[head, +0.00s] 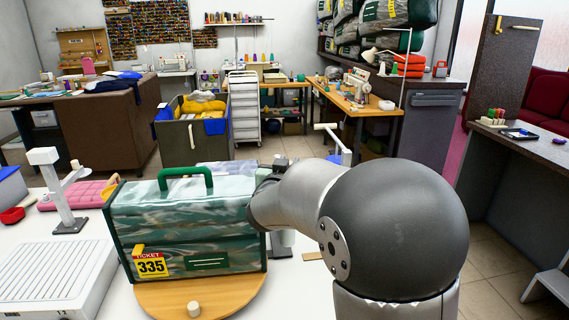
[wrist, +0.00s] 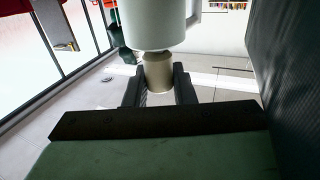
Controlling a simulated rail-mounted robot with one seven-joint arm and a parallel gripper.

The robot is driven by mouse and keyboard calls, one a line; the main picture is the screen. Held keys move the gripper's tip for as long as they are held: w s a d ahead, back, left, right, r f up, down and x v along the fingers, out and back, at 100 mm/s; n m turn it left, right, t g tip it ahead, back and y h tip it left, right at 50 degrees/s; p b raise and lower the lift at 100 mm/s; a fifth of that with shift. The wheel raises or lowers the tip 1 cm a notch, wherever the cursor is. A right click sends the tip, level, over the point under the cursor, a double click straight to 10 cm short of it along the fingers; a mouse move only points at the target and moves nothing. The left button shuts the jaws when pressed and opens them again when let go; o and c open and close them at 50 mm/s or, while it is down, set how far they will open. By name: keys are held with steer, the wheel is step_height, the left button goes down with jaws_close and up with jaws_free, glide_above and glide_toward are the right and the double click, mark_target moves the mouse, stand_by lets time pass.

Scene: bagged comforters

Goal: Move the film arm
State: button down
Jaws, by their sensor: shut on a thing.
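In the wrist view, the two dark fingers of my gripper (wrist: 159,92) are closed around a beige cylindrical knob (wrist: 158,72). A thick white cylinder (wrist: 154,22) is directly above the knob; I take these for parts of the film arm. In the head view my gripper is mostly hidden behind my own arm and the bagged comforter.
A white slatted unit (head: 55,278) and a white upright stand (head: 60,190) are left of the comforter on the white table (head: 25,225). A grey counter (head: 515,145) is at right.

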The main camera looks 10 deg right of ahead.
steer(key=c, duration=1.3)
jaws_free()
steer(key=shift+d, duration=0.1)
steer(key=shift+o, duration=0.2)
steer(key=b+v, duration=0.2)
steer(key=v, duration=1.5)
steer(key=shift+a, duration=0.25)
steer(key=shift+s, duration=0.15)
steer(key=shift+c, duration=0.3)
